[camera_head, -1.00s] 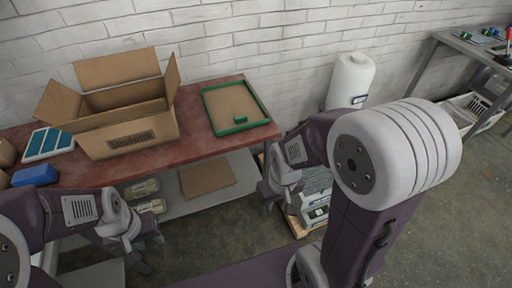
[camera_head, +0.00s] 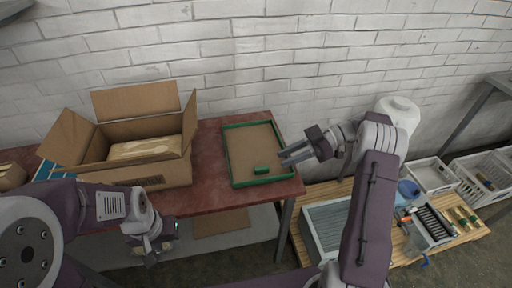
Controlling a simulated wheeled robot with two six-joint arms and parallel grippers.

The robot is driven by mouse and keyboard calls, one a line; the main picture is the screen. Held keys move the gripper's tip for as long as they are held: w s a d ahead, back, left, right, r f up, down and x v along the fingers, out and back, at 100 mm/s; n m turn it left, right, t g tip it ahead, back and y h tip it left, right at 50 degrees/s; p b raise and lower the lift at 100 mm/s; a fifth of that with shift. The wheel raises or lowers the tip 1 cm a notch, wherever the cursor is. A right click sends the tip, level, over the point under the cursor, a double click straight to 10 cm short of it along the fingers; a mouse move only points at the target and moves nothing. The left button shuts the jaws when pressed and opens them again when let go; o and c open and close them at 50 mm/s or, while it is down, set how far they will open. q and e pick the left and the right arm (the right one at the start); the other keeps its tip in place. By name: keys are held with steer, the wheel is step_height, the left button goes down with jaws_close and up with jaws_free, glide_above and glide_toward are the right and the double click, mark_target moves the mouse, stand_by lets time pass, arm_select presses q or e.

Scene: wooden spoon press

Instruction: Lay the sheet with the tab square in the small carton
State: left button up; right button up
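A brown sheet (camera_head: 245,140) with a small green tab or block (camera_head: 262,170) near its front edge lies inside a green-rimmed frame (camera_head: 226,150) on the red table. An open cardboard carton (camera_head: 140,175) with raised flaps stands to its left, with pale tan contents (camera_head: 145,148) inside. My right gripper (camera_head: 284,157) is at the frame's right side, fingers apart and empty, pointing left. Whether it touches the frame is unclear. My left gripper (camera_head: 152,258) hangs low in front of the table, below the carton; its fingers are too small to read.
The red table (camera_head: 208,190) has bare room between carton and frame. A blue and white item (camera_head: 50,172) is partly hidden behind my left arm. A wooden pallet (camera_head: 455,243) with bins and tools stands at right, near a white cylinder (camera_head: 397,112).

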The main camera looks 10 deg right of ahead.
mark_target(264, 167)
steer(key=x, duration=0.3)
steer(key=shift+w+a+f+b, duration=0.2)
steer(key=shift+w+f+b, duration=0.1)
steer(key=shift+f+b, duration=0.1)
steer(key=shift+s+a, duration=0.15)
steer(key=shift+a, duration=0.15)
steer(key=x, duration=0.5)
steer(key=shift+b, duration=0.35)
jaws_close()
